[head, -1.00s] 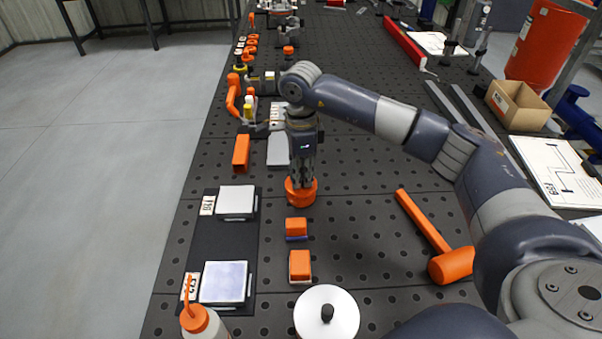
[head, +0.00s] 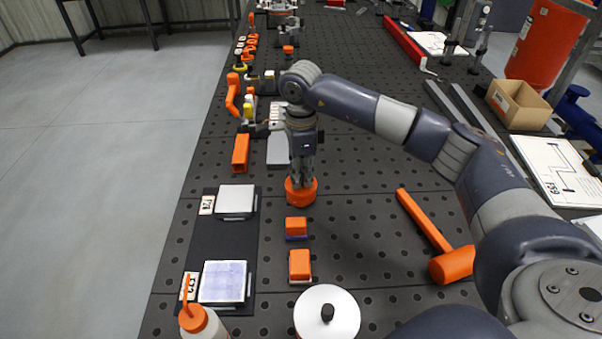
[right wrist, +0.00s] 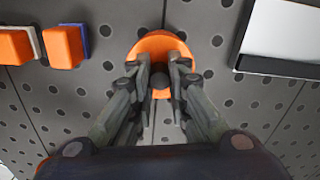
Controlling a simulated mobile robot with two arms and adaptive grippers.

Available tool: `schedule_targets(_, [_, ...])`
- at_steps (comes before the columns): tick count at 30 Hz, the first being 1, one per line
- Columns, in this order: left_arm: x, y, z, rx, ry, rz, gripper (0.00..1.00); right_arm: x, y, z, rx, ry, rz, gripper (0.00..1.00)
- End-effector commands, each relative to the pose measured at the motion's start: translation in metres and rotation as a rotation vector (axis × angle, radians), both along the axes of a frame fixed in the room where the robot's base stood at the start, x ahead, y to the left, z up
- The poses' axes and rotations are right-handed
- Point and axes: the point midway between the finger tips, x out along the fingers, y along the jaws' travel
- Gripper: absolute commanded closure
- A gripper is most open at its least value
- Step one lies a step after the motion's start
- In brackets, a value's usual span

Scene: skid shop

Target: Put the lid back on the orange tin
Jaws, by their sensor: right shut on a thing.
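The orange tin (head: 301,196) stands upright on the dark perforated bench, in the middle of the head view. My right gripper (head: 302,181) points straight down over it. My fingers hide part of the top, so I cannot tell whether the lid sits fully on the tin. My left gripper is not in view.
Two orange blocks (head: 296,227) (head: 300,264) and a white round lid with a black knob (head: 327,300) lie nearer. An orange mallet (head: 452,264) lies at right. White-topped plates (head: 236,201) (head: 223,281) lie on a dark mat at left. Bare bench lies right of the tin.

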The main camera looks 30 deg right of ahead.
Motion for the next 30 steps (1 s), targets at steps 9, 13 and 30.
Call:
schedule_targets(9, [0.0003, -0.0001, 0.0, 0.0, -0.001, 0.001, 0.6, 0.0001, -0.0001, 0.0003, 0.0, 0.0, 0.0, 1.0])
schedule_targets(13, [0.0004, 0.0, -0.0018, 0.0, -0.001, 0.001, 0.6, 0.0002, -0.0002, -0.0004, 0.0, -0.001, 0.0, 1.0])
schedule_targets(30, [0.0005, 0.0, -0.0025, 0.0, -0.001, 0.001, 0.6, 0.0001, -0.0001, -0.0001, 0.0, 0.0, 0.0, 0.61])
